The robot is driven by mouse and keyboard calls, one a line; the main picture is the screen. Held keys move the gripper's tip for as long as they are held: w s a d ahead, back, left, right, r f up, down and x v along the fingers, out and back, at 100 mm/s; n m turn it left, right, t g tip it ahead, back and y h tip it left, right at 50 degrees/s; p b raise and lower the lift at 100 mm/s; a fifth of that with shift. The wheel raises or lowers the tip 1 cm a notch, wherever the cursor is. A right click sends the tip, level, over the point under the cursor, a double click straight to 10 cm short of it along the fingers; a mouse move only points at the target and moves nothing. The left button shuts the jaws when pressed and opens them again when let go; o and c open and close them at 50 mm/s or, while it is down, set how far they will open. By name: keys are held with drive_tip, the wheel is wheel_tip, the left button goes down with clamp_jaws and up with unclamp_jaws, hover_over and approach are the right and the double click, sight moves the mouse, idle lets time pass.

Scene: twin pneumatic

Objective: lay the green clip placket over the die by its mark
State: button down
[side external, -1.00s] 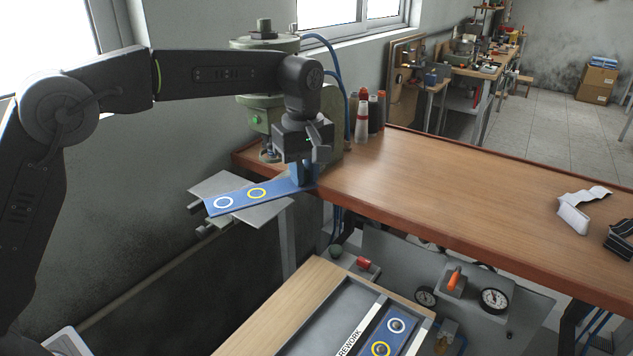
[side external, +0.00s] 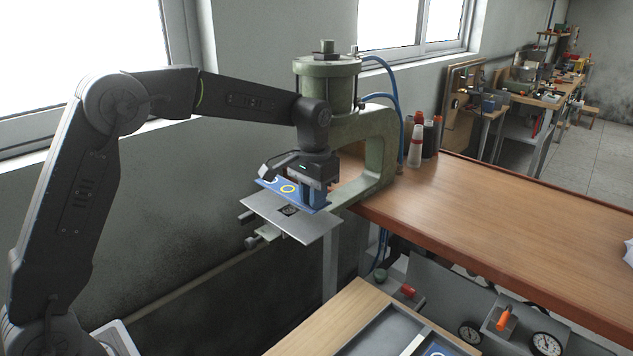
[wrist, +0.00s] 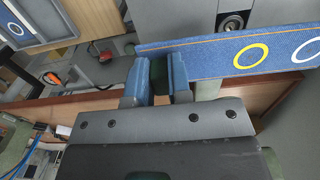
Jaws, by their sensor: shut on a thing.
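My gripper (side external: 313,203) is shut on one end of a blue denim placket (side external: 305,194) with a yellow ring and a white ring. In the wrist view, the jaws (wrist: 158,80) have blue pads, with a dark green piece between them. The placket also shows in the wrist view (wrist: 200,57), reaching out to the right. The die (side external: 289,210) is a small dark square with a round centre on the grey plate (side external: 310,231). It is uncovered, beside the placket's long edge; it also shows in the wrist view (wrist: 232,22). The height of the placket above the plate is unclear.
The green press (side external: 375,130) stands just behind my gripper, with blue hoses. A tray (side external: 385,335) lies at the lower front. Another ringed blue piece (wrist: 15,28) lies in it.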

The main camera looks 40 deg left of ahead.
sight(313, 228)
drive_tip(key=shift+f, duration=0.25)
drive_tip(key=shift+f, duration=2.1)
drive_tip(key=shift+f, duration=0.35)
drive_tip(key=c, duration=1)
unclamp_jaws()
drive_tip(key=shift+r, duration=0.1)
